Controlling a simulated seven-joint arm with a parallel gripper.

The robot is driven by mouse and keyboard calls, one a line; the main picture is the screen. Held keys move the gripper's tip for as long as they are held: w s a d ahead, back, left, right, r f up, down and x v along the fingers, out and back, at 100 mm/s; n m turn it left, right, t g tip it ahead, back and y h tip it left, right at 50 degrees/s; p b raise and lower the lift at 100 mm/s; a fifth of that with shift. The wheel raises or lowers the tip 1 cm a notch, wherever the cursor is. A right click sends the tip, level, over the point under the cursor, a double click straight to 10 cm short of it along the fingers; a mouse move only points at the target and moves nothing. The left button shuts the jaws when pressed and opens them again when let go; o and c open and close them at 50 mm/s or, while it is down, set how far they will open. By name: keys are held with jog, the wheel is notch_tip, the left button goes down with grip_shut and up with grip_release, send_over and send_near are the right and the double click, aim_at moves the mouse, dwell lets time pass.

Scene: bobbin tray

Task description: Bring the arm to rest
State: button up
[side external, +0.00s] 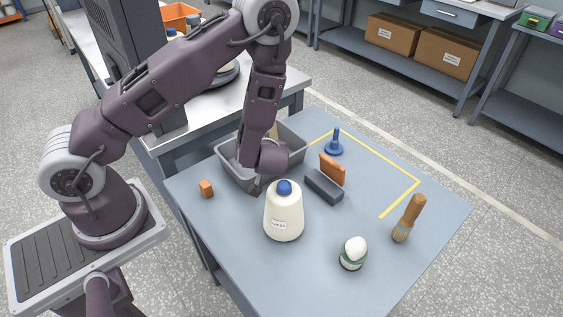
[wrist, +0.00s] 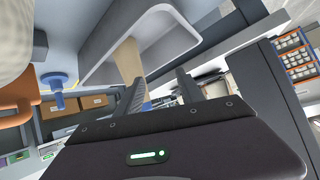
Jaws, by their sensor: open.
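My gripper (wrist: 160,88) is open, with its two dark fingers apart and no object seen between their tips. In the side external view my gripper (side external: 256,189) hangs low at the front edge of the grey tray (side external: 228,152), just behind the white cone bobbin (side external: 283,215) with a blue top. The fingertips are partly hidden there. The tray also shows in the wrist view (wrist: 95,45), with a pale wooden piece (wrist: 127,60) in it. My arm hides part of the tray in the side external view.
A small orange block (side external: 206,188) lies left of the bobbin. Yellow tape (side external: 385,160) marks the table. The right front is clear.

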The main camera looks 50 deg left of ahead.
jog(key=w+d+r+t+h, duration=0.2)
jog(key=w+d+r+h, duration=0.3)
jog(key=d+r, duration=0.25)
jog(key=s+d+r+m+h, duration=0.35)
jog(key=d+r+h, duration=0.35)
jog(key=r, duration=0.4)
jog(key=s+a+r+m, duration=0.1)
jog(key=s+r+m, duration=0.2)
jog(key=s, duration=0.8)
jog(key=s+r+m+y, duration=0.1)
jog(key=s+r+m, duration=0.3)
jog(key=s, duration=0.7)
jog(key=shift+s+a+r+g+y, duration=0.3)
jog(key=shift+s+a+r+g, duration=0.1)
jog(key=shift+r, duration=0.3)
jog(key=shift+m, duration=0.25)
